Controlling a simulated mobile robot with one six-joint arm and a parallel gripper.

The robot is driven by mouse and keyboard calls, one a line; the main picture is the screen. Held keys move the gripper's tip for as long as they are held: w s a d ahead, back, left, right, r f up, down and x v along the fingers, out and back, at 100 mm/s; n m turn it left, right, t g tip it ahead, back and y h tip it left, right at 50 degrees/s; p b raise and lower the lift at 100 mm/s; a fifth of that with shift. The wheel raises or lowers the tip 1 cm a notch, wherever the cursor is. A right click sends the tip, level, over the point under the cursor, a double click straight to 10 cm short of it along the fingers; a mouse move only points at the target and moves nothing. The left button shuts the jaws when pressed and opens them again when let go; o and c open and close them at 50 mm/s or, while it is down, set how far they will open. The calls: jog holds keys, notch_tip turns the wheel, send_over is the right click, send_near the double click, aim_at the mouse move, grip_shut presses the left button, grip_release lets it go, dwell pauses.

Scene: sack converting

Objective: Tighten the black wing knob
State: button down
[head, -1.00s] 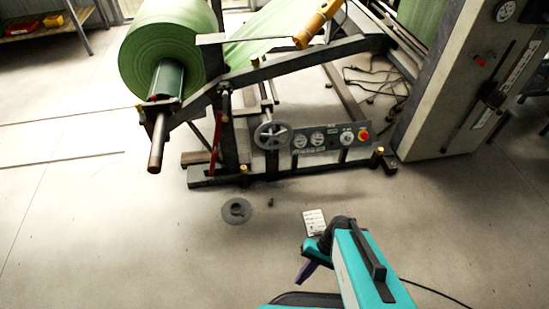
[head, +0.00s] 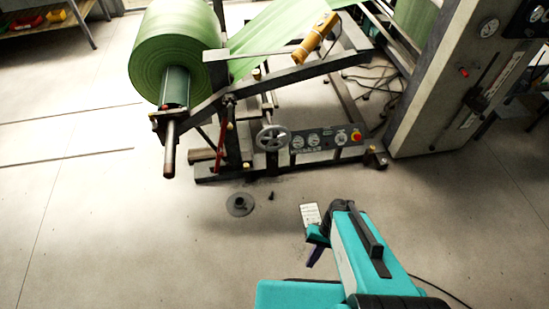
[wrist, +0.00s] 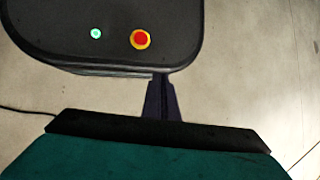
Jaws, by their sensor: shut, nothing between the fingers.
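I cannot pick out a black wing knob for certain in either view. A small dark piece (head: 271,196) lies on the floor in front of the machine, too small to make out. My gripper (head: 314,257) hangs over bare floor at the lower middle of the head view, well apart from the machine. Its dark purple fingers are together and empty. They also show in the wrist view (wrist: 162,100), close to my own body.
The unwind frame (head: 290,77) carries a green roll (head: 178,45), with a protruding shaft (head: 170,150). A handwheel (head: 272,138) and a gauge panel (head: 326,141) sit low on it. A grey disc (head: 240,205) and a white sheet (head: 310,213) lie on the floor. Open floor spreads left.

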jog(key=d+r+h+p, duration=0.1)
jog(key=d+r+p, duration=0.2)
jog(key=r+p, duration=0.5)
jog(key=s+d+r+h+p, duration=0.1)
jog(key=d+r+h+p, duration=0.1)
jog(key=r+p, duration=0.5)
jog(key=shift+s+d+r+p, duration=0.3)
jog(key=shift+d+r+p, duration=0.1)
jog(key=shift+d+p, duration=0.4)
jog(key=shift+a, duration=0.1)
jog(key=c, duration=1.8)
grip_release()
jog(key=shift+o, duration=0.2)
